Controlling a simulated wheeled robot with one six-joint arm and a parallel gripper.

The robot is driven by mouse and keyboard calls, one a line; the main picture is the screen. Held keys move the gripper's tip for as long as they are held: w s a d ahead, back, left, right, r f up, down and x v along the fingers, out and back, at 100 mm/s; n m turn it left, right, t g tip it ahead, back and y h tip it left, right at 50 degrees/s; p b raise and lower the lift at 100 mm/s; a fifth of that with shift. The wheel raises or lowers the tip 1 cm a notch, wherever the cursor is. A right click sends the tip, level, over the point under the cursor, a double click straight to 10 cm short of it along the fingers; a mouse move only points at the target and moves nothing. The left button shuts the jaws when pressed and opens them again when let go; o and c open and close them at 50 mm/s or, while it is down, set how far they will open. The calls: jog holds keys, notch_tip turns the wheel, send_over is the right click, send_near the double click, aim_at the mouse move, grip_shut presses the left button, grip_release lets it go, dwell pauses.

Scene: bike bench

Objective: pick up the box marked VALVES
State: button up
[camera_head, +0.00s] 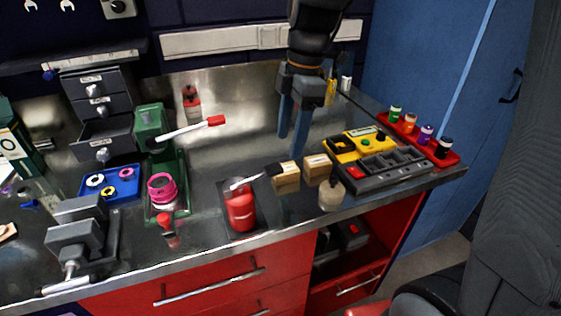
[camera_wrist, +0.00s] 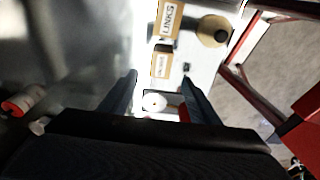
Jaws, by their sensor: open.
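Two small tan cardboard boxes stand near the front of the bench. The one nearer my gripper in the wrist view (camera_wrist: 161,64) has a small label that seems to read VALVES, though it is blurred; it appears to be the left box in the head view (camera_head: 287,180). The other box (camera_wrist: 167,20) is marked LINKS and appears to be the right one in the head view (camera_head: 318,170). My gripper (camera_head: 291,143) points down above the bench, behind the boxes, open and empty. Its fingers also show in the wrist view (camera_wrist: 158,78).
A pale jar (camera_head: 331,196) stands in front of the right box. A red can (camera_head: 240,208) with a spout stands to the left. A grey organiser (camera_head: 388,172) and a yellow tray (camera_head: 350,153) lie to the right. The bench behind the boxes is mostly clear.

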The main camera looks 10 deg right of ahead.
aim_at(286, 168)
jog(key=shift+w+f, duration=0.15)
jog(key=shift+w, duration=0.1)
jog(key=shift+f, duration=0.35)
jog(key=shift+s+a+f, duration=0.1)
jog(key=shift+a+f, duration=0.1)
jog(key=shift+f, duration=0.65)
jog(key=shift+s+a+f+p, duration=0.15)
jog(key=shift+f+p, duration=0.35)
jog(key=shift+f, duration=0.75)
jog(key=shift+s+a+f+p, duration=0.15)
jog(key=shift+f+p, duration=0.35)
jog(key=shift+f, duration=0.75)
jog(key=shift+d, duration=0.1)
jog(key=c, duration=1.2)
